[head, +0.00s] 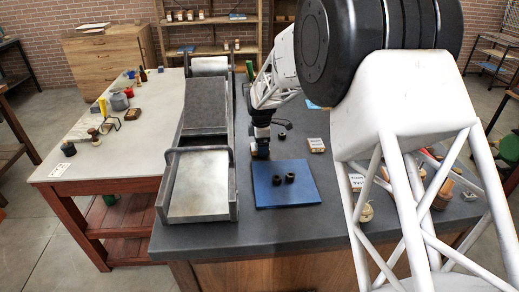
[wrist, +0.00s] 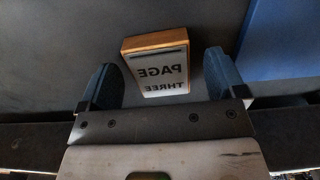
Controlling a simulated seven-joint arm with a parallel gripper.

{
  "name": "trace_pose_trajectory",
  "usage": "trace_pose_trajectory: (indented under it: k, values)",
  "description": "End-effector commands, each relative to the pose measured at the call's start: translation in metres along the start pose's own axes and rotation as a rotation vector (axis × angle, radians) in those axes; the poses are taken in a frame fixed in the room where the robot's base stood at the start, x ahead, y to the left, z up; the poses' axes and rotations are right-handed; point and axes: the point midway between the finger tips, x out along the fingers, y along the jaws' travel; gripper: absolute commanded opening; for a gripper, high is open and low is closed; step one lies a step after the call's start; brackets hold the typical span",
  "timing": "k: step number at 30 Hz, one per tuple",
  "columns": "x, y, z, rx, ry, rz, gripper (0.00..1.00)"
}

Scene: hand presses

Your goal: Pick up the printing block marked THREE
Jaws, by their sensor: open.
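The printing block marked PAGE THREE (wrist: 158,68), with mirrored letters on a pale face and a wooden edge, lies on the dark bench top in the wrist view. My gripper (wrist: 160,75) is open, with one blue finger on each side of the block; gaps show between the fingers and the block. I cannot tell how far above the bench the fingertips are.
The press (head: 200,185) stands close left of my gripper. The blue mat (head: 275,197) with small dark pieces lies to the right. Another block (head: 316,145) lies behind the mat, and a marked block (head: 357,182) lies to its right. A light table (head: 140,145) stands at the left.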

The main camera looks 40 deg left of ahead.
Motion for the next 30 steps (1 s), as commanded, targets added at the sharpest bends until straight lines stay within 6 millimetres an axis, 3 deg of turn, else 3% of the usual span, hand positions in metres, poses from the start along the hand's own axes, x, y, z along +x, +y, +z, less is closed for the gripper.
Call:
trace_pose_trajectory:
  k: [18,30]
  values:
    - [0.0026,0.0,0.0,0.0,0.0,0.0,0.88]
    - [0.0023,0.0,0.0,0.0,0.0,0.0,0.29]
